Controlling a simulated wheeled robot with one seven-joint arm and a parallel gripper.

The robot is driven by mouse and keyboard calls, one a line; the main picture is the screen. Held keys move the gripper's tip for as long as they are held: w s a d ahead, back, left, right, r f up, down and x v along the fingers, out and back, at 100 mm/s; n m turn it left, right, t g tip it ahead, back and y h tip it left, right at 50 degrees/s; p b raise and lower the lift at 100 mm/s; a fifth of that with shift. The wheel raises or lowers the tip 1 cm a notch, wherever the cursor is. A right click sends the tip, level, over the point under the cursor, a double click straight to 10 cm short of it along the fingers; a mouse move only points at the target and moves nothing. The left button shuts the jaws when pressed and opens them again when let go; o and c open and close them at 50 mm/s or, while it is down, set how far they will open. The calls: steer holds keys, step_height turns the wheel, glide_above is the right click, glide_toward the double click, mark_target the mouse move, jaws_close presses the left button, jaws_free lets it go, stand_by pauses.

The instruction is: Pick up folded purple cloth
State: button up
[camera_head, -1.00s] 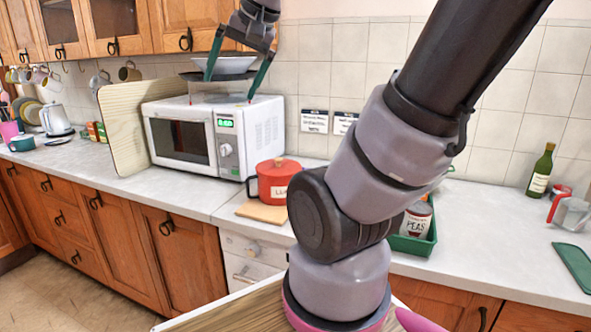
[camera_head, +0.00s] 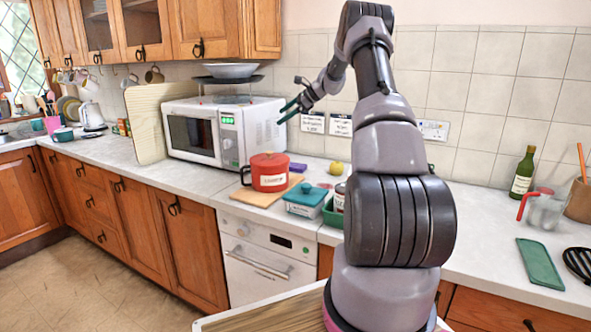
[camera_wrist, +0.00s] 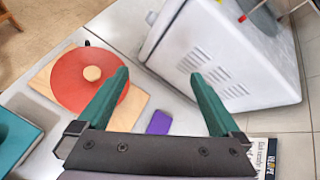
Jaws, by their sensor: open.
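The folded purple cloth (camera_head: 298,167) lies on the worktop behind the red pot, partly hidden by it in the head view. In the wrist view the purple cloth (camera_wrist: 159,122) is a small purple rectangle on the pale worktop, between the pot's board and the microwave. My gripper (camera_head: 287,112) is in the air just right of the microwave, above the cloth and apart from it. In the wrist view my gripper (camera_wrist: 160,73) has its two green fingers spread wide with nothing between them.
The red lidded pot (camera_head: 269,173) stands on a wooden board (camera_head: 246,193) left of the cloth. The white microwave (camera_head: 255,127) stands behind it.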

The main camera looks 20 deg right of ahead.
steer(key=w+d+f+m+t+y, duration=0.1)
steer(key=w+d+f+m+t, duration=0.15)
steer(key=d+f, duration=0.45)
steer(key=w+d+f+m+t, duration=0.1)
steer(key=w+d+f+m, duration=0.3)
steer(key=f, duration=0.5)
glide_toward(292, 165)
steer(key=shift+w+a+f+g, duration=0.2)
steer(key=shift+w+a+f, duration=0.1)
steer(key=shift+w, duration=0.3)
steer(key=shift+w+a+f+g, duration=0.15)
steer(key=shift+w+a, duration=0.15)
steer(key=shift+w, duration=0.35)
steer(key=shift+x, duration=1.15)
steer(key=shift+w+a+f, duration=0.2)
steer(key=shift+w+a, duration=0.05)
steer(key=shift+x, duration=2.2)
steer(key=shift+r, duration=0.2)
steer(key=c, duration=1.1)
